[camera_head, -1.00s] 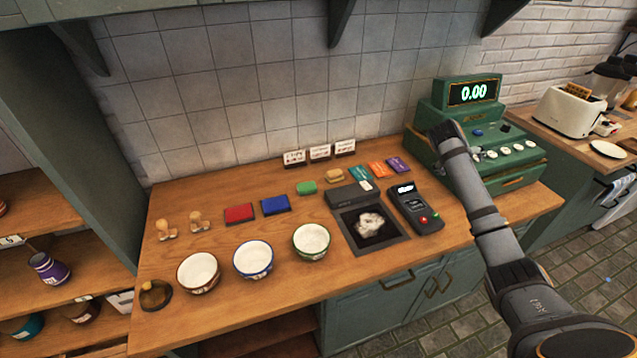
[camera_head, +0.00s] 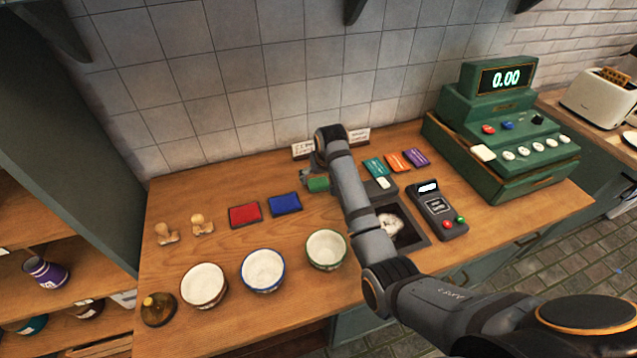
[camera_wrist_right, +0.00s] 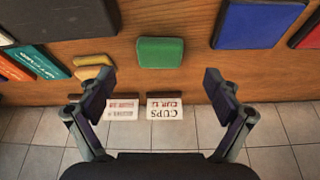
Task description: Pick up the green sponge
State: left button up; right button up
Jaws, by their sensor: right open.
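The green sponge (camera_head: 318,184) lies on the wooden counter behind the bowls, partly covered by my right arm in the head view. In the right wrist view the whole sponge (camera_wrist_right: 160,52) shows, lying flat, ahead of and between the two fingers. My right gripper (camera_wrist_right: 163,92) is open and empty, with a gap to the sponge. In the head view the right gripper (camera_head: 308,178) is mostly hidden by its own arm, close to the sponge. My left gripper is not in view.
Blue (camera_head: 285,204) and red (camera_head: 245,214) pads lie left of the sponge. Small cards (camera_wrist_right: 165,108) stand by the tiled wall. A tan sponge (camera_wrist_right: 92,66) is on the other side. Three bowls (camera_head: 326,249), a card terminal (camera_head: 437,212) and a green register (camera_head: 510,140) stand around.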

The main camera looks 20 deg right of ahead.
aim_at(319, 184)
jog(key=shift+w+f, duration=0.3)
jog(key=shift+f, duration=0.15)
jog(key=shift+w+a+f, duration=0.1)
jog(key=shift+w+f+p, duration=0.15)
jog(key=shift+f+p, duration=0.35)
jog(key=shift+f, duration=0.1)
jog(key=x, duration=0.2)
jog(key=shift+w+f, duration=0.1)
jog(key=shift+f, duration=0.25)
jog(key=shift+w+f, duration=0.3)
jog(key=shift+f, duration=0.2)
jog(key=shift+s, duration=0.1)
jog(key=c, duration=1)
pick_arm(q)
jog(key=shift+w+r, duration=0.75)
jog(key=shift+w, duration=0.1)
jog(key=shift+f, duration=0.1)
pick_arm(e)
jog(key=shift+r, duration=0.15)
